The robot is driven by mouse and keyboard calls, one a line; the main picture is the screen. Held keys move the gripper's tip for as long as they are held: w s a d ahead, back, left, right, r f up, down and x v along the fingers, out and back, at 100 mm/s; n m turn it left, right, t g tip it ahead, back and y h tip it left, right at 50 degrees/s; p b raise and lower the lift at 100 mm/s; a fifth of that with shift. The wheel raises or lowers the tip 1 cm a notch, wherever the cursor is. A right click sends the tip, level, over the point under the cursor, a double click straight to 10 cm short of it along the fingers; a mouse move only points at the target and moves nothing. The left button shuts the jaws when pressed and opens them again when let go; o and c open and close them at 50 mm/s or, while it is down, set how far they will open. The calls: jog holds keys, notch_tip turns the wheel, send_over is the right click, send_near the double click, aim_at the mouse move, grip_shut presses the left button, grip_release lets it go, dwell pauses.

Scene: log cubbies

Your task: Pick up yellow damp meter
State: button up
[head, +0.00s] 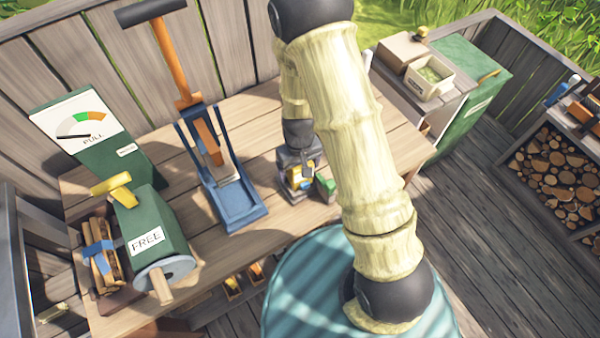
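A small yellow object (301,171), likely the damp meter, shows at my gripper (300,182) on the wooden bench, right of the blue stand. It has a bluish patch near it. My gripper points down and its dark fingers are around or just in front of the yellow object. I cannot tell whether they touch it. A small green block (326,186) sits right beside the gripper. My arm crosses the middle of the view and hides the bench behind it.
A blue stand (240,212) with an orange-handled lever is left of my gripper. Further left are a green machine marked FREE (146,240), a PULL gauge (82,122) and strapped split logs (102,260). A cream bin (428,78) stands back right. Bench (245,110) space behind is clear.

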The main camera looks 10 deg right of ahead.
jog(key=c, duration=1.3)
jog(key=shift+r, duration=0.15)
notch_tip(320, 180, up, 10)
jog(key=shift+f, duration=0.1)
dwell(0.6)
